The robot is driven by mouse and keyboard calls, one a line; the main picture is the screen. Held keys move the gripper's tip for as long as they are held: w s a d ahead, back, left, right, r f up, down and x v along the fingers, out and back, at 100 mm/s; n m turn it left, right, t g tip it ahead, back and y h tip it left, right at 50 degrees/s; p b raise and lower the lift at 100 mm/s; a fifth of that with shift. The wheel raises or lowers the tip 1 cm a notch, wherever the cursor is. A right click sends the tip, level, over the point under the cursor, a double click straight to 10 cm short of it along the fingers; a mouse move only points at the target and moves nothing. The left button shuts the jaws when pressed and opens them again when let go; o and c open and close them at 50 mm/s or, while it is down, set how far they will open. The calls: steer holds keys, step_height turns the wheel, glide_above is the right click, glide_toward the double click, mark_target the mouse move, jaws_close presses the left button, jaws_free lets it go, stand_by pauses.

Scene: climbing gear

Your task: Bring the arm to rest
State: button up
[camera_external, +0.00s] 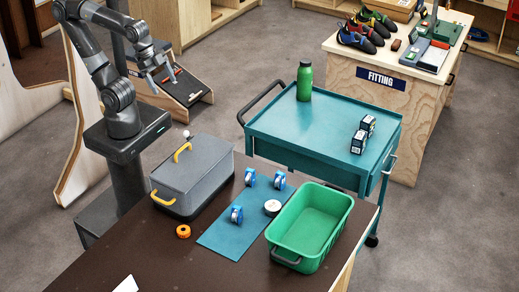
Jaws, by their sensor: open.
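My arm is folded up on its column at the upper left. My gripper (157,84) hangs in the air, open, with nothing visible between its fingers. It is above and behind the dark table (110,255), apart from everything on it. In the picture it overlaps a low wooden stand with a dark sloped top (185,90) on the floor behind it.
The table holds a grey lidded box (195,170), an orange roll (183,231), a blue mat (222,238) with several small items, and an empty green bin (310,222). A teal cart (320,110) carries a green bottle (304,80) and two small boxes (362,135).

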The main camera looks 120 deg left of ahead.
steer(key=shift+s+d+f, duration=0.4)
steer(key=shift+s+f, duration=0.15)
steer(key=shift+s, duration=0.2)
